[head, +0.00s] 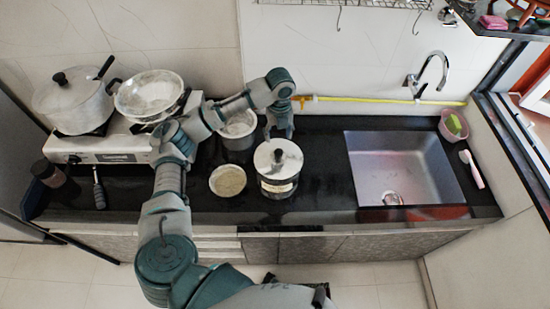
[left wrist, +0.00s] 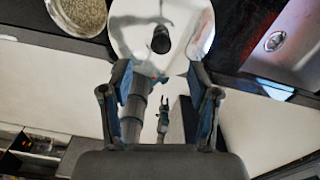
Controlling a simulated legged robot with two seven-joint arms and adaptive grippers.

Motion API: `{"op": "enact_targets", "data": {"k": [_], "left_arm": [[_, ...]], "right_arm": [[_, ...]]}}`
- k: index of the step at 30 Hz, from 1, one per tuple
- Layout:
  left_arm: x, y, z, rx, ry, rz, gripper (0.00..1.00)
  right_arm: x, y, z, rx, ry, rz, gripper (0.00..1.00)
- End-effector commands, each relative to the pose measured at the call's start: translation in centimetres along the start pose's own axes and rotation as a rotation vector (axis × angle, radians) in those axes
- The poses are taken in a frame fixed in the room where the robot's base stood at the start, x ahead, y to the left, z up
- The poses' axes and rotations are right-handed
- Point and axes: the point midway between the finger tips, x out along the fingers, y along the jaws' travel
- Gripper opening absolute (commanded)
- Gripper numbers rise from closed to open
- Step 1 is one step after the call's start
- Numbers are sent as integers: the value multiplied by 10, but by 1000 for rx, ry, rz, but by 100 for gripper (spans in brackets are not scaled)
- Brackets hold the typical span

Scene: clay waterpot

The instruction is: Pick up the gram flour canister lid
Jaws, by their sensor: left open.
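The canister lid (head: 278,158) is a shiny round metal disc with a dark knob. It sits on the canister (head: 277,187), which stands on the black counter. In the left wrist view the lid (left wrist: 185,38) fills the top middle, its knob up. My left gripper (head: 280,134) is just behind the lid in the head view, pointing down. In the left wrist view its two fingers (left wrist: 160,82) are spread, with nothing between them and the knob beyond their tips. My right gripper is not clearly in the head view.
A bowl of grain (head: 227,180) stands left of the canister, and a metal pot (head: 238,130) stands behind that bowl. A stove (head: 110,146) with a pot and pan is at the left. The sink (head: 405,165) is at the right. Counter between canister and sink is clear.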

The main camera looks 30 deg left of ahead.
Motion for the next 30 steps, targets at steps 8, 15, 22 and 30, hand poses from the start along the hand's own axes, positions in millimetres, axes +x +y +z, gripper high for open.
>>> {"op": "enact_targets", "data": {"k": [8, 15, 22, 30], "left_arm": [[31, -2, -4, 0, -4, 0, 61], [62, -5, -10, 1, -6, 6, 61], [82, -4, -9, 1, -7, 1, 61], [84, -2, -5, -1, -2, 0, 38]], "right_arm": [[-1, 2, 1, 2, 2, -2, 40], [-6, 4, 1, 3, 2, -4, 40], [-6, 3, 1, 2, 3, -3, 40], [-6, 1, 0, 2, 1, -1, 40]]}}
